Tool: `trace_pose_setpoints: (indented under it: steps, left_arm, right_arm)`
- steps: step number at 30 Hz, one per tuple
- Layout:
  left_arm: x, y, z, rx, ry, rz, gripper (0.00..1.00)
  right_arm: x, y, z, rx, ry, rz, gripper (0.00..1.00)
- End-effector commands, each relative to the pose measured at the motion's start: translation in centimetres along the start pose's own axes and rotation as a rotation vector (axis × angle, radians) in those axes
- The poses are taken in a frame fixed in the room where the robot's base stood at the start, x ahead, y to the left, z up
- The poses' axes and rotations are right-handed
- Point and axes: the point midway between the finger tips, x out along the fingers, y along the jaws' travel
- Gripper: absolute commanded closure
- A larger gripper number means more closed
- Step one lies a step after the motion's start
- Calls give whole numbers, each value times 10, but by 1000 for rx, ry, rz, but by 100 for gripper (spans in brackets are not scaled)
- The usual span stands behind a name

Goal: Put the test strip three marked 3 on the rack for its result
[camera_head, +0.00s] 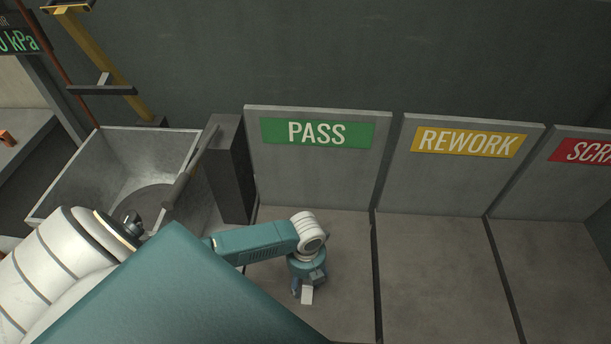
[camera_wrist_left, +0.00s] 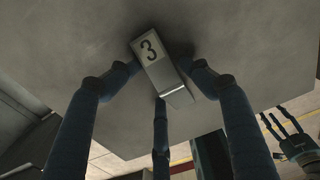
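The test strip three is a pale grey block with a dark "3" on its end label (camera_wrist_left: 150,49) in the left wrist view. In the head view its pale end (camera_head: 307,295) shows just below my left gripper (camera_head: 308,286). The left wrist view shows the fingers of my left gripper (camera_wrist_left: 160,72) closed against both sides of the strip, with a third finger below. The strip is over the floor of the PASS bay (camera_head: 345,270); I cannot tell whether it touches it. My right gripper (camera_wrist_left: 280,122) shows at the right of the left wrist view, fingers spread and empty.
The rack has upright panels labelled PASS (camera_head: 317,133), REWORK (camera_head: 468,142) and a partly cut-off SCRAP (camera_head: 585,150). Dark dividers separate the bays. The visible REWORK floor (camera_head: 440,270) is bare. A metal hopper (camera_head: 115,165) and dark post (camera_head: 230,170) stand left of PASS.

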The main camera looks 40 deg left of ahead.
Motion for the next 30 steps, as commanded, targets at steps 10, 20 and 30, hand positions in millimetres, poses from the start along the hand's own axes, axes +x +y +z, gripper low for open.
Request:
trace_pose_setpoints:
  steps: [10, 20, 30]
  left_arm:
    - [-20, 2, -4, 5, 7, 5, 46]
    - [-95, 1, 0, 4, 1, 2, 46]
    - [-131, 0, -1, 1, 4, 2, 46]
  right_arm:
    - [-7, 2, 0, -1, -1, 3, 50]
    - [-8, 2, 0, -1, -1, 3, 50]
    - [-8, 2, 0, -1, -2, 2, 50]
